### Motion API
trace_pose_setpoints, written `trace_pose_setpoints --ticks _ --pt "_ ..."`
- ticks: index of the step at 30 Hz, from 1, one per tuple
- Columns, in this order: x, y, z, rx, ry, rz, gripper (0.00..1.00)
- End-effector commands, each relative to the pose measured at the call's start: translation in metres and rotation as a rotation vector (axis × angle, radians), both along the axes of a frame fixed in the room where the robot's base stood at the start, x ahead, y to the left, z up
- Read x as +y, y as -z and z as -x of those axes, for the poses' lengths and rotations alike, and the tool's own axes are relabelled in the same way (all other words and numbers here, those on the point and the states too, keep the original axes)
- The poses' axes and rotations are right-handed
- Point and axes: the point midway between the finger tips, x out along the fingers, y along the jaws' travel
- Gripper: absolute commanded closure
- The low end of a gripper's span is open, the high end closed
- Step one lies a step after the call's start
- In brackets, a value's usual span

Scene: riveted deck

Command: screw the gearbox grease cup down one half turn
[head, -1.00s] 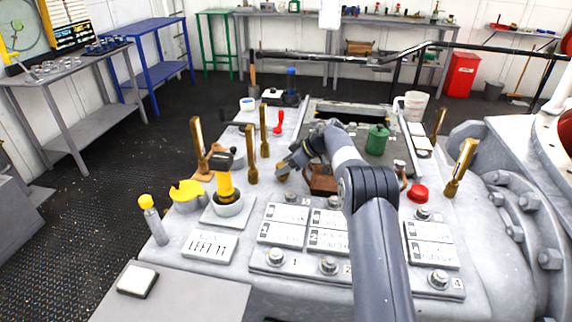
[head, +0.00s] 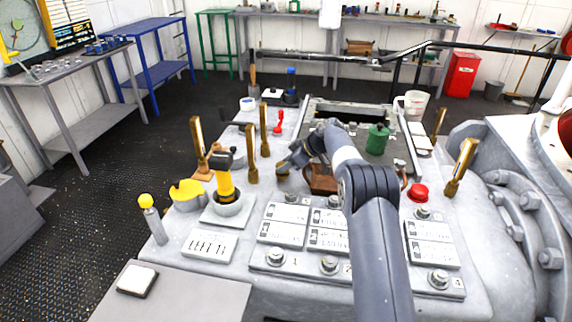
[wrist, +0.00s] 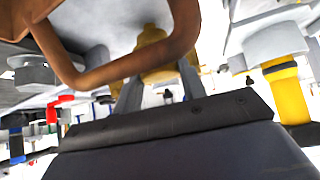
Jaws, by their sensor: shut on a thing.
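A brass-coloured cup (wrist: 154,55), which looks like the grease cup, sits between my gripper's fingers in the wrist view. My gripper (wrist: 158,88) is shut on it, with a grey finger on either side. In the head view my gripper (head: 286,166) is low over the grey machine top, left of a brown block (head: 322,179). The cup is mostly hidden there by the gripper, and its thread and seat cannot be made out. A brown curved bar (wrist: 105,74) crosses close in front of the fingers in the wrist view.
Upright brass levers (head: 252,155) and a yellow-handled tool (head: 226,180) in a white cup stand left of my gripper. A green canister (head: 377,139) stands behind right, near an open hatch (head: 345,114). A red knob (head: 418,192) is at the right.

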Motion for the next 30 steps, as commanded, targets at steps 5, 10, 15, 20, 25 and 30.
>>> trace_pose_setpoints --ticks 5,10,15,20,25,30 --pt "0.001 0.003 0.001 0.0 0.057 -0.001 0.84" --pt "0.002 0.004 0.003 -0.001 0.165 -0.001 0.84" --pt "0.003 0.003 0.005 -0.003 0.314 0.0 0.84" --pt "0.005 0.0 0.006 -0.003 0.466 0.0 0.84" --pt "0.006 -0.004 0.007 -0.001 0.617 0.0 0.84" --pt "0.007 -0.006 0.007 -0.002 0.727 0.001 0.84"
